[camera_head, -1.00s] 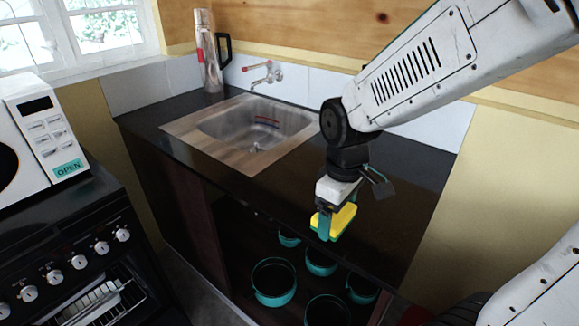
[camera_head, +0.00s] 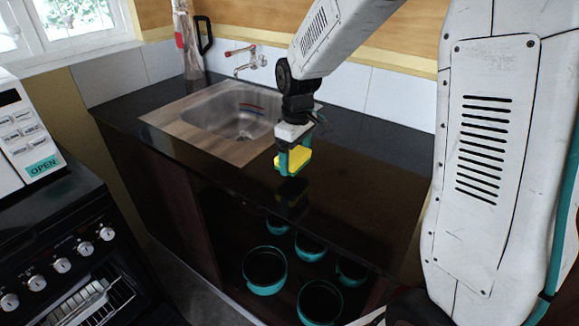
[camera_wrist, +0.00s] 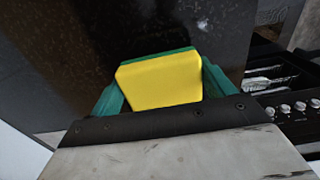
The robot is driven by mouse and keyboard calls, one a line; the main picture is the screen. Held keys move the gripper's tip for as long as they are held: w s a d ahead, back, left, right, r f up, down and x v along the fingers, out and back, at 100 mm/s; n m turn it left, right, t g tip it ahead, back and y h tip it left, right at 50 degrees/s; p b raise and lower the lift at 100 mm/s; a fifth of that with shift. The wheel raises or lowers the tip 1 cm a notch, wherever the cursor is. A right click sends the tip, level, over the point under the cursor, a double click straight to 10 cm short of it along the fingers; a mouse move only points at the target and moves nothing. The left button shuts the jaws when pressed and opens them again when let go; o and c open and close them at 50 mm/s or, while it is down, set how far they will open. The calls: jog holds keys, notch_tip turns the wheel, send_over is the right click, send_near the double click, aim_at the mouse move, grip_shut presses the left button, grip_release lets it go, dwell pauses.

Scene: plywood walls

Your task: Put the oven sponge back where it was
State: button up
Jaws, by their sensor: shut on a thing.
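The yellow sponge (camera_head: 296,159) with a green layer is held in my gripper (camera_head: 290,160). My gripper is shut on it, just above the black counter (camera_head: 350,150) to the right of the sink (camera_head: 235,115). A dark reflection shows on the counter under it. In the wrist view the sponge's yellow face (camera_wrist: 160,80) sits between the two green fingers of my gripper (camera_wrist: 162,90), with the dark counter behind. I cannot tell whether the sponge touches the counter.
The oven (camera_head: 75,265) stands at the lower left, with a microwave (camera_head: 22,140) on it. Several teal pots (camera_head: 265,270) stand on the open shelf below the counter. A tall flask (camera_head: 188,40) stands behind the sink. The counter's right part is clear.

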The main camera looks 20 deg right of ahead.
aim_at(295, 154)
jog(key=shift+f, duration=1.75)
jog(key=shift+f, duration=0.15)
jog(key=o, duration=0.8)
notch_tip(295, 154, up, 12)
jog(key=shift+r, duration=0.2)
